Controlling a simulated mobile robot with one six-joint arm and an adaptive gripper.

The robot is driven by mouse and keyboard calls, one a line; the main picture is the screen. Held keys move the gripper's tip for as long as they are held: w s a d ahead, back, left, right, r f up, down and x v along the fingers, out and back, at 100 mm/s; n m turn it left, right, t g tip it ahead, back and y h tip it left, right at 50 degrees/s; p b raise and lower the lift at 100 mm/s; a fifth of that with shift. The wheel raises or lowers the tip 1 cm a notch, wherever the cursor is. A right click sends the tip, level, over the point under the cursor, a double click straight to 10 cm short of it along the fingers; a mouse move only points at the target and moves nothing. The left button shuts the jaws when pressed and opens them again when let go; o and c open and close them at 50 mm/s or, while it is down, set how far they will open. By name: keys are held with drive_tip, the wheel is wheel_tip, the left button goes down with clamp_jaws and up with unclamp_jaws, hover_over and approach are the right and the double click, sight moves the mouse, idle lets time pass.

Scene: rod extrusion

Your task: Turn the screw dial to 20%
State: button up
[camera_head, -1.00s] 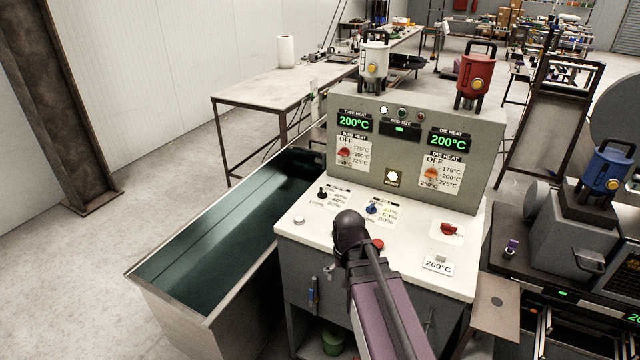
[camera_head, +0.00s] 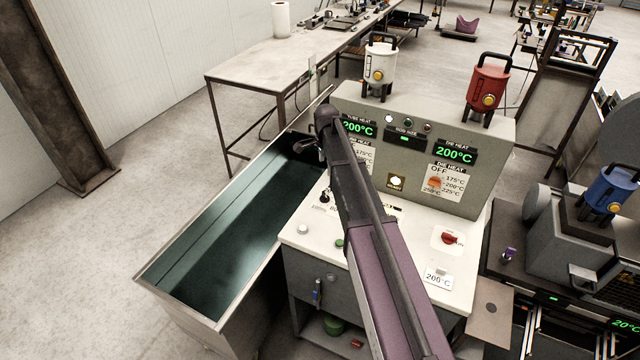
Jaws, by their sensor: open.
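The control machine's white sloped panel (camera_head: 415,262) carries small dials with percentage labels. A black dial (camera_head: 324,197) with percent marks shows at the panel's left. A blue dial seen there earlier is now hidden behind my arm. The labels are too small to tell which is the screw dial or its setting. My gripper (camera_head: 307,147) is open and small in view at the end of my arm. It appears above the panel's left rear corner, up and left of the black dial, apparently touching nothing.
A red knob (camera_head: 449,238) sits at the panel's right. White (camera_head: 380,68) and red (camera_head: 487,88) canisters stand on top of the machine. A long green-lined trough (camera_head: 235,225) adjoins its left side. A grey machine with a blue canister (camera_head: 609,181) stands right. Floor at left is clear.

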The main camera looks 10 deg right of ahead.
sight(325, 194)
drive_tip(key=shift+w+r, duration=0.1)
drive_tip(key=shift+w, duration=0.2)
drive_tip(key=shift+s, duration=0.1)
wheel_tip(325, 194, down, 14)
drive_tip(key=b, duration=1.4)
drive_tip(key=shift+r, duration=0.1)
idle(0.5)
drive_tip(key=c, duration=1.2)
